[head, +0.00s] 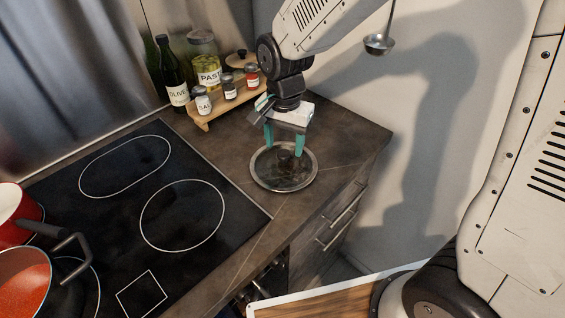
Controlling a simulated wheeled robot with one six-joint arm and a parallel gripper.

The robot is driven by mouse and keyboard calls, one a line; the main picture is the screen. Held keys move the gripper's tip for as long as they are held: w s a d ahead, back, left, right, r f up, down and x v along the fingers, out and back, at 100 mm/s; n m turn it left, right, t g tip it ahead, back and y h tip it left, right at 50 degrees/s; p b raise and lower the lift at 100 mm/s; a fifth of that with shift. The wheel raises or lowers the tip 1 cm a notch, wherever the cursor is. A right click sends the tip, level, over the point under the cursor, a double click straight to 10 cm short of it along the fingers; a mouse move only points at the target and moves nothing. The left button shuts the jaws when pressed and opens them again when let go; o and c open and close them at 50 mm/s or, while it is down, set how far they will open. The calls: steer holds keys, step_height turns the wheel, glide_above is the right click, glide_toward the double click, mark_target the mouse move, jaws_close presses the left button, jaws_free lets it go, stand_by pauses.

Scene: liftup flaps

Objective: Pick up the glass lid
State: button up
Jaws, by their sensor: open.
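The glass lid (284,181) lies flat on the dark countertop, right of the cooktop. It is round, with a metal rim and a dark knob (285,156) at its middle. My gripper (285,152) points down over the lid, with its two teal fingers apart, one on the left and one on the right of the knob. The fingers look open and are not closed on the knob. I cannot tell from this view how far the fingertips are above the glass.
A black cooktop (150,215) lies to the left, with red pots (22,282) at its lower left. A wooden rack (227,103) with spice jars stands behind, near an olive oil bottle (172,75) and a pasta jar (205,62). A ladle (379,43) hangs at the wall.

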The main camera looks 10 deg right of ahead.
mark_target(284, 152)
steer(key=shift+f, duration=1.55)
jaws_close()
steer(key=shift+r, duration=0.15)
